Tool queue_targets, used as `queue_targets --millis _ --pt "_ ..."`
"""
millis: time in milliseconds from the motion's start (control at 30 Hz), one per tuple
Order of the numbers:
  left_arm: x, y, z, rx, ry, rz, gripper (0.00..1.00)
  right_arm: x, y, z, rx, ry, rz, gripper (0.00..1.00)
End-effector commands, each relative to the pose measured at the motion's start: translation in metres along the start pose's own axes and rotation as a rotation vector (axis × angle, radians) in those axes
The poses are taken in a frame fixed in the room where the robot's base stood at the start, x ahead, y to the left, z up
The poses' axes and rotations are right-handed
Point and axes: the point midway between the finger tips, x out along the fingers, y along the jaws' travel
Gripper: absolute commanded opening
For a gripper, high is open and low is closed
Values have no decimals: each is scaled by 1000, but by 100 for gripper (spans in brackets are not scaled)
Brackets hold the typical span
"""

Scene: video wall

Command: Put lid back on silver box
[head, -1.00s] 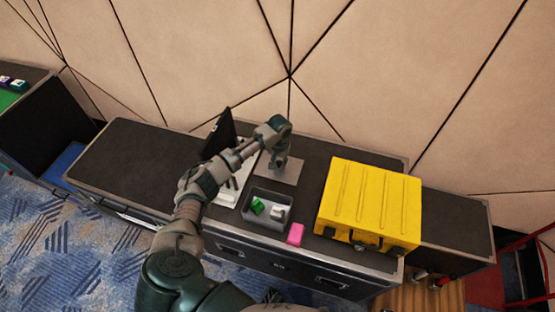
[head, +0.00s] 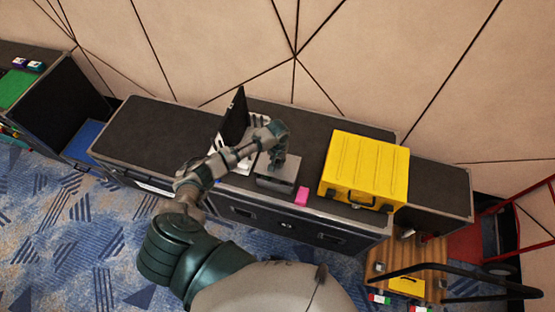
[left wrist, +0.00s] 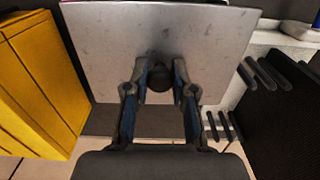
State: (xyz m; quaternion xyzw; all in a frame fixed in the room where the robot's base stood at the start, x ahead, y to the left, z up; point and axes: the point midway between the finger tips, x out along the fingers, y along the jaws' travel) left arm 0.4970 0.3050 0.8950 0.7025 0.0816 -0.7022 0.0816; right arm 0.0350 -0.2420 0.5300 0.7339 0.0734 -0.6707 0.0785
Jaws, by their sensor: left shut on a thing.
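The silver box (head: 274,184) stands on the dark case top, with its front wall showing. The flat silver lid (head: 287,172) is over the box and covers its opening; I cannot tell whether it is fully seated or slightly above. My left gripper (head: 277,160) is above the lid. In the left wrist view, my left gripper (left wrist: 160,68) is shut on the lid's dark round knob (left wrist: 160,84), and the lid (left wrist: 95,45) spreads out flat around it. The box's inside is hidden. My right gripper is not in view.
A pink block (head: 301,196) lies just right of the box. A large yellow case (head: 366,165) stands farther right. An upright black panel (head: 233,118) and white items are to the left. The case top (head: 150,135) at far left is clear.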

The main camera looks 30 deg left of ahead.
Motion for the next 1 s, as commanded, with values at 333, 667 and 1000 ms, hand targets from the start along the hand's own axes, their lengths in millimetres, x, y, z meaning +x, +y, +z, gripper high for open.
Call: queue_targets --millis 333,667,1000 --pt "33 -1 0 0 1 0 0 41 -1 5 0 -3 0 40" --pt "53 -1 0 -1 0 1 0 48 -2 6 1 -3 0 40" --pt "53 -1 0 -1 0 1 0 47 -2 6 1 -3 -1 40"
